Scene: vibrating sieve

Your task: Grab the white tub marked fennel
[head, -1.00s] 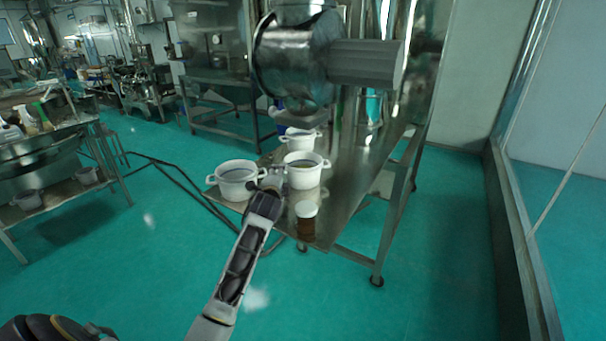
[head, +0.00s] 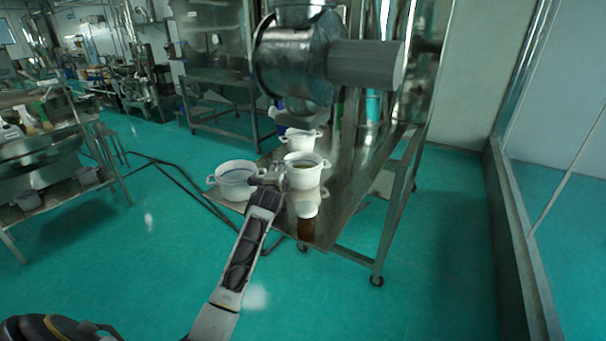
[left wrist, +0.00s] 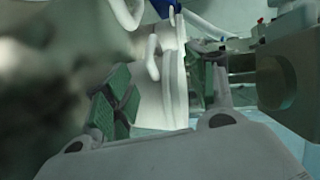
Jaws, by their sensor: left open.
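My left gripper (head: 271,176) is at the gap between the left and middle tubs, by the left tub's right handle. In the left wrist view its green-padded fingers (left wrist: 160,92) are apart, with a white tub wall and handle (left wrist: 153,58) between and beyond them. I cannot tell whether they touch it. My right gripper is not in view.
A brown jar with a white lid (head: 306,219) stands at the table's front corner, close to my left forearm. A large steel machine (head: 296,65) hangs over the table (head: 345,190) behind the tubs. The green floor in front is clear.

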